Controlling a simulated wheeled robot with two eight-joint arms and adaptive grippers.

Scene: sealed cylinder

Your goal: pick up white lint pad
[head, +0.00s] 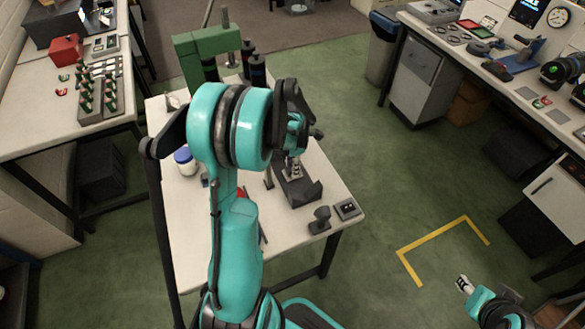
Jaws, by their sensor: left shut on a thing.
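My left arm rises through the middle of the head view and bends over the white work table (333,180). My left gripper (293,160) is small and partly hidden by its own wrist. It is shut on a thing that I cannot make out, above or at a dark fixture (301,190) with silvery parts. I cannot identify the white lint pad for sure; a pale, crumpled-looking piece (173,102) lies at the table's far left corner. My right gripper (464,285) is at the lower right, over the floor and away from the table; its fingers are unclear.
A white jar with a blue lid (186,162) stands left of my arm. A green press-like machine (207,43) stands at the far edge. A dark knob-shaped item (320,220) and a small box (347,209) sit at the right front. Green floor lies open right of the table.

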